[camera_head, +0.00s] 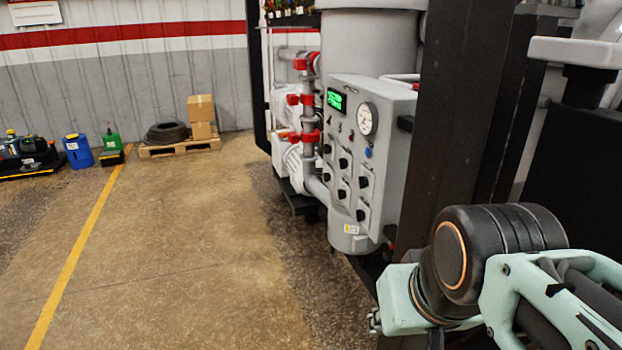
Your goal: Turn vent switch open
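The vacuum furnace's grey control panel (384,150) is right of centre, its front face turned to the left. Several black rotary switches (343,163) sit on small light plates on this face. Their labels are too small to read, so I cannot tell which one is the vent switch or how it is set. Above them are a lit green display (336,100), a round white gauge (367,118) and a blue button (368,152). Part of my arm shows at the lower right, apart from the switches in the picture. My gripper's fingers are not visible.
A dark upright post (455,120) stands right of the panel. Grey pipes with red flanges (303,137) run to its left. The floor (180,250) in front is open, with a yellow line. A pallet with boxes (201,108) and a blue canister (78,151) stand by the wall.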

